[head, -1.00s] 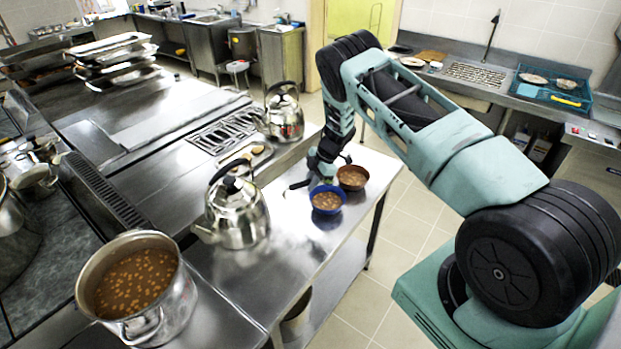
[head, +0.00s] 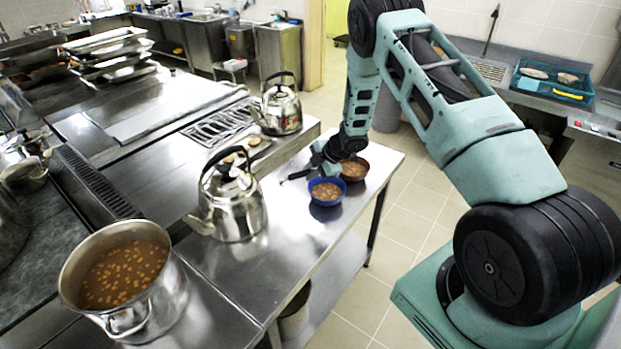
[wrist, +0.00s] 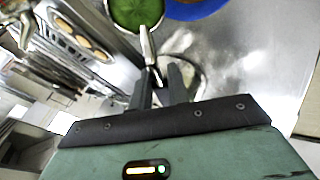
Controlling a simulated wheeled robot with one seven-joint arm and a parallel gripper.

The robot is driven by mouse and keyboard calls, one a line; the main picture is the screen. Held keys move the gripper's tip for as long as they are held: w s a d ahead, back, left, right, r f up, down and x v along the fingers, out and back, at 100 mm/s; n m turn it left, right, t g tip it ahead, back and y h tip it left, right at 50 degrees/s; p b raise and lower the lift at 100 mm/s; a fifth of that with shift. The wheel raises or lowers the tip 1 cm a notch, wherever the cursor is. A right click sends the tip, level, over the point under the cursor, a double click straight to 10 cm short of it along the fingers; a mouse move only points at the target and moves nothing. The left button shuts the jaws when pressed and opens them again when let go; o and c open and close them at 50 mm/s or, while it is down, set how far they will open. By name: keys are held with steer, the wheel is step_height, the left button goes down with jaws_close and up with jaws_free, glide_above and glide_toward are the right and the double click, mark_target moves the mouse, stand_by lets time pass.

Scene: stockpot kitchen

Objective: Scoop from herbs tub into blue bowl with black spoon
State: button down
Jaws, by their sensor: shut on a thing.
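The blue bowl (head: 326,200) stands on the steel counter and holds brown, bean-like food. Its blue edge shows at the top of the wrist view (wrist: 200,12). A round tub of green herbs (wrist: 137,10) is at the top middle of the wrist view, left of the blue bowl. I cannot make it out in the head view. My gripper (wrist: 160,78) is shut on the spoon (wrist: 148,48), whose handle looks grey there, not clearly black. The handle reaches the tub's near edge; I cannot tell where the spoon's far end is. In the head view my gripper (head: 300,174) is just left of the bowls.
A brown bowl (head: 352,168) stands close behind the blue one. Two steel kettles (head: 235,205) (head: 281,112) stand to the left. A large pot of beans (head: 123,285) is at the front left. The counter's right edge is close to the bowls.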

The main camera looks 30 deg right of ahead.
steer(key=shift+s+a+f+n+t+b, duration=0.15)
steer(key=shift+t+b, duration=0.5)
steer(key=shift+b, duration=2.1)
steer(key=shift+s+d+f+n+t+b, duration=0.15)
steer(key=shift+t+b, duration=0.55)
steer(key=shift+b, duration=2.1)
steer(key=shift+s+a+f+n+t+b, duration=0.2)
steer(key=shift+t+b, duration=0.45)
steer(key=shift+b, duration=2.1)
steer(key=t+b, duration=0.2)
steer(key=b, duration=0.6)
steer(key=s+f+n+t+b, duration=0.1)
steer(key=t+b, duration=0.1)
steer(key=b, duration=0.5)
steer(key=shift+b, duration=0.4)
steer(key=t+b, duration=0.1)
steer(key=b, duration=0.3)
steer(key=n+t+b, duration=0.1)
steer(key=b, duration=0.4)
steer(key=t+y+b, duration=0.1)
steer(key=b, duration=0.4)
steer(key=shift+s+f+n+t, duration=0.25)
steer(key=shift+s+n+t, duration=0.15)
steer(key=t+b, duration=0.1)
steer(key=b, duration=0.4)
steer(key=n+t+y+b, duration=0.1)
steer(key=b, duration=0.4)
steer(key=shift+s+f, duration=0.15)
steer(key=shift+f, duration=0.2)
